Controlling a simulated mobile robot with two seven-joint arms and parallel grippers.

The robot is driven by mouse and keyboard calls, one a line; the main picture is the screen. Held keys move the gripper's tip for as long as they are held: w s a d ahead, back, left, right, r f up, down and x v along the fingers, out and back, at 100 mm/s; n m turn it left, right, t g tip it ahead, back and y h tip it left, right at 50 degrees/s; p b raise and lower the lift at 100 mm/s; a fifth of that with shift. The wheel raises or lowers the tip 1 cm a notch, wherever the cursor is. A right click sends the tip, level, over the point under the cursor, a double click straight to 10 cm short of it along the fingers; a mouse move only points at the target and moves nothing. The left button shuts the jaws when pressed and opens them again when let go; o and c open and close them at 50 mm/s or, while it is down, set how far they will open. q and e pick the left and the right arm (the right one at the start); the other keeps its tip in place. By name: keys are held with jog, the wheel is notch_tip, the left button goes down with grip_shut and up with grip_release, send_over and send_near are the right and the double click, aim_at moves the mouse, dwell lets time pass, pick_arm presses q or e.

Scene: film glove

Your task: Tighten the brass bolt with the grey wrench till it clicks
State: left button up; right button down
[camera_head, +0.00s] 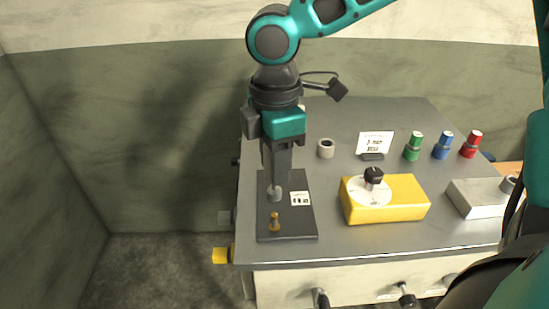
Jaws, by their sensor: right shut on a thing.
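The brass bolt (275,222) stands upright on a dark plate (293,229) at the left of the bench top. My right gripper (275,184) points straight down over the same plate, behind the bolt in the picture. It is shut on a short grey piece (276,195), which I take to be the grey wrench; the fingers hide most of it. The grey piece looks apart from the brass bolt. I cannot tell whether its lower end touches the plate. My left gripper is out of view.
On the grey bench (345,240) are a yellow box (405,203) with a black knob, a grey ring (326,148), a white card (375,142), and green (412,148), blue (442,147) and red (470,145) knobs. A pale box (473,202) stands right.

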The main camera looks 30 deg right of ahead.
aim_at(275, 189)
jog(key=shift+f, duration=0.15)
jog(key=shift+f+b, duration=1.1)
jog(key=shift+f, duration=0.9)
jog(key=shift+f+p, duration=0.1)
jog(key=shift+p, duration=0.2)
jog(key=shift+p, duration=0.3)
jog(key=shift+f+b, duration=0.35)
jog(key=shift+f, duration=0.5)
dwell(0.6)
